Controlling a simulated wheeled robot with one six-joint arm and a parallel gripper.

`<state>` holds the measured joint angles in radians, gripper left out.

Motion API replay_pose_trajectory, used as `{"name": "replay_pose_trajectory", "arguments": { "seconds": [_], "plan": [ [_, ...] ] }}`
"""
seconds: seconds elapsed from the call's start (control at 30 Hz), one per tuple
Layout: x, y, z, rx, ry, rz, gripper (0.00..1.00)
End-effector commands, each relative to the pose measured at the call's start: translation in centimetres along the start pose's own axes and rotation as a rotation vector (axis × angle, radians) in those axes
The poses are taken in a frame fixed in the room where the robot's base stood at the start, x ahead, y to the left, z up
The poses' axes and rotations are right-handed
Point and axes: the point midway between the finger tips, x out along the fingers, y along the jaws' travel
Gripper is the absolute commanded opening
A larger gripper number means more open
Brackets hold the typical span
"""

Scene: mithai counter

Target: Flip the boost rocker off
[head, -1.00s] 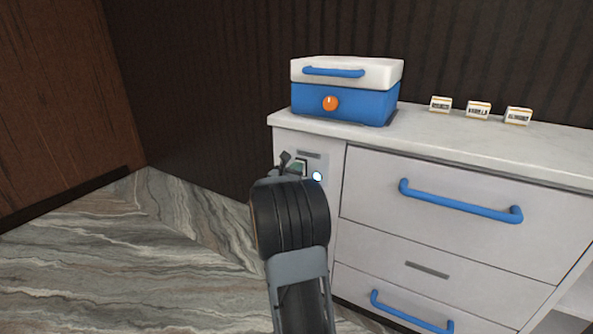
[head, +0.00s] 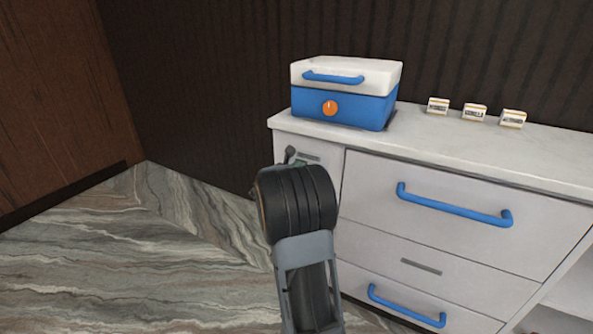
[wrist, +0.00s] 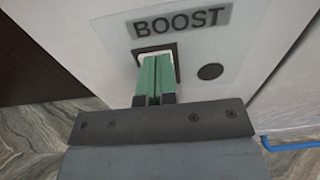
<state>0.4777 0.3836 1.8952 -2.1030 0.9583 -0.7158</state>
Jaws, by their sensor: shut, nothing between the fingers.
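In the wrist view a panel carries a dark BOOST label (wrist: 180,21). Below the label is the boost rocker (wrist: 141,57), a pale piece in a dark square frame, mostly hidden behind my fingers. My gripper (wrist: 154,62) is shut and empty, its green fingertips in front of the rocker. They appear to be at or against it; I cannot tell if they touch. The rocker's position cannot be made out. A dark round indicator (wrist: 210,71) sits to the right of the rocker. In the head view my arm hides the rocker, and the label strip (head: 308,155) shows above it.
A white counter (head: 450,147) has drawers with blue handles (head: 455,207). On top stand a blue box with a white lid (head: 345,105) and an orange knob (head: 330,108), and three small labelled blocks (head: 474,113). Marbled floor lies open at the left.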

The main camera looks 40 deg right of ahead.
Motion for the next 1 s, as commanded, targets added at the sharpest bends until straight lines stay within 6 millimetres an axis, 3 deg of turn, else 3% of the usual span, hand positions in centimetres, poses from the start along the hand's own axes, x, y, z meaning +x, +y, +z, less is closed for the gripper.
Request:
{"name": "replay_pose_trajectory", "arguments": {
  "seconds": [0.53, 0.73, 1.0],
  "plan": [
    [-10.7, 0.6, -0.1, -0.005, 0.013, 0.013, 0.00],
    [-12.7, 0.5, -0.2, -0.004, 0.013, 0.010, 0.00],
    [-13.5, 0.4, -0.3, -0.004, 0.014, 0.007, 0.00]
  ]
}}
